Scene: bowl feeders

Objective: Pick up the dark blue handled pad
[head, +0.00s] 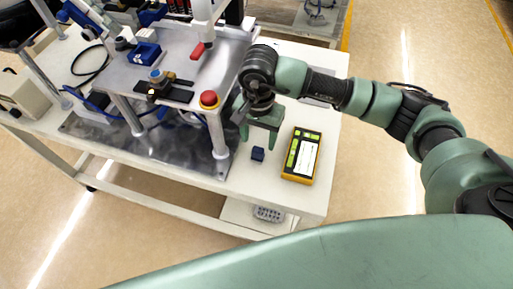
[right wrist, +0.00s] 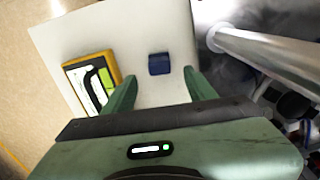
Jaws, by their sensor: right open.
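The dark blue handled pad (head: 258,154) lies on the white table top, a small dark blue block beside the yellow device. It also shows in the right wrist view (right wrist: 159,64), ahead of and between my fingertips, apart from both. My right gripper (head: 258,141) is open and empty, pointing down just behind the pad in the head view; its fingers also show in the right wrist view (right wrist: 160,80). A handle on the pad is too small to make out. My left gripper is not in view.
A yellow device with a white screen (head: 302,155) lies right of the pad. A metal post (head: 217,135) of the raised fixture stands to the left, with a red button (head: 209,99) above. The table's front right corner is bare.

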